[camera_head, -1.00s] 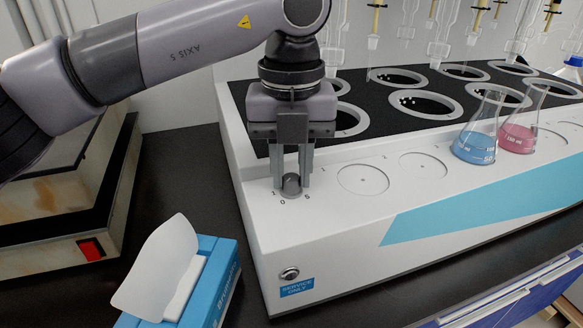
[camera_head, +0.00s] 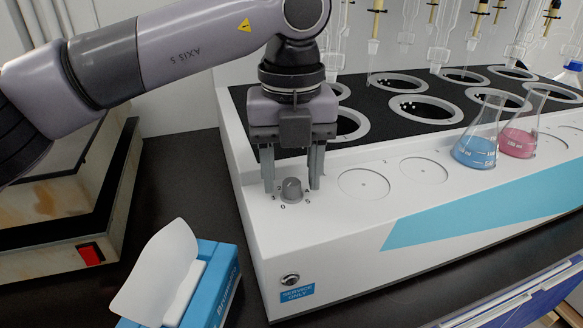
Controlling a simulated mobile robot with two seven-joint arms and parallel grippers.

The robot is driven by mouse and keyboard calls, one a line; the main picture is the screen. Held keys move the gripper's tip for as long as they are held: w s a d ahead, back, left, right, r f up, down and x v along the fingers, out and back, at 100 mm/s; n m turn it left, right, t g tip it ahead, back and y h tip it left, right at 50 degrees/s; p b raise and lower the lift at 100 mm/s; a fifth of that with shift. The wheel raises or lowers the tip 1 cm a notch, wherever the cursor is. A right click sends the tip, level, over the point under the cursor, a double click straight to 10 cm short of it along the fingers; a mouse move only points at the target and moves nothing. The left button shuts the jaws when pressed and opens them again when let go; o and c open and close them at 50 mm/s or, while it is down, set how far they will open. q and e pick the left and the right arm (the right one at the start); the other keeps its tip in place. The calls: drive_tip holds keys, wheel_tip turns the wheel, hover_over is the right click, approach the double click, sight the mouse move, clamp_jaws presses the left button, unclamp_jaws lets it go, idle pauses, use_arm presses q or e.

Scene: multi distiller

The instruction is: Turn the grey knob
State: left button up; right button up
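The grey knob (camera_head: 291,190) stands on the white front ledge of the distiller (camera_head: 330,240), at its left end, with small printed numbers around it. My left gripper (camera_head: 291,186) points down over the knob. Its two fingers are spread, one on each side, with a visible gap between each finger and the knob. It holds nothing. The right gripper is not in view.
Several round heater wells sit in the distiller's black top. A blue-liquid flask (camera_head: 478,140) and a pink-liquid flask (camera_head: 520,135) stand to the right. A blue tissue box (camera_head: 222,285) lies at the front left. A device with a red switch (camera_head: 90,253) stands left.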

sight(291, 181)
use_arm(q)
wheel_tip(291, 181, up, 7)
drive_tip(key=shift+r+p, duration=0.1)
drive_tip(key=shift+p, duration=0.3)
idle(0.4)
